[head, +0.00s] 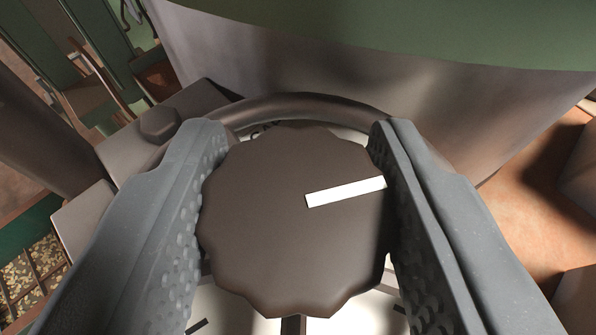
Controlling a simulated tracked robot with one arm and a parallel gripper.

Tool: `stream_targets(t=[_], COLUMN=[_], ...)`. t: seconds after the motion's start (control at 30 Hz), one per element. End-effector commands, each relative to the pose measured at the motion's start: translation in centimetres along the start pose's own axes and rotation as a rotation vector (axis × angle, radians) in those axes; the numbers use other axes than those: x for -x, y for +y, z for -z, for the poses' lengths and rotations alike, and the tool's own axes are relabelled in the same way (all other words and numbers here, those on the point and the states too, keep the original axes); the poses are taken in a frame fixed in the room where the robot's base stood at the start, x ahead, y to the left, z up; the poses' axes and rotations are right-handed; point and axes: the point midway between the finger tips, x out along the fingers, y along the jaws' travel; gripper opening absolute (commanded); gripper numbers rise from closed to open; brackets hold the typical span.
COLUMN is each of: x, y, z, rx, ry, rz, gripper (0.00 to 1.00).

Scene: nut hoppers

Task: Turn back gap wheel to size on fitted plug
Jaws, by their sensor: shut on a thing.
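The gap wheel (270,230) is a dark brown knob with a scalloped rim, in the middle of the head view. A white pointer line on its face runs from near the centre to the right and slightly up. My gripper (292,215) is shut on the wheel, one grey dimpled finger on its left side and one on its right. A pale dial (235,312) with black marks lies behind the wheel, inside a dark round rim (300,101). Most of the dial and its lettering is hidden by the wheel and fingers. I cannot make out a fitted plug.
A large grey metal hopper body (330,75) with a green upper part (450,30) rises just behind the dial. A bracket with a bolt head (160,125) sits at left. A grating (35,275) shows at lower left.

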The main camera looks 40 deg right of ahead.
Motion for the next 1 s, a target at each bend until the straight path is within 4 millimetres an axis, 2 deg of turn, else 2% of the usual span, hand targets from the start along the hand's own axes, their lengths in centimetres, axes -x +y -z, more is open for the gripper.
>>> stream_targets(t=[0.5,1.0], x=[0.09,0.00], y=[0.07,0.00], z=[0.12,0.00], rx=[0.109,0.128], ry=[0.001,-0.001], rz=[0.270,0.304], gripper=[0.16,0.16])
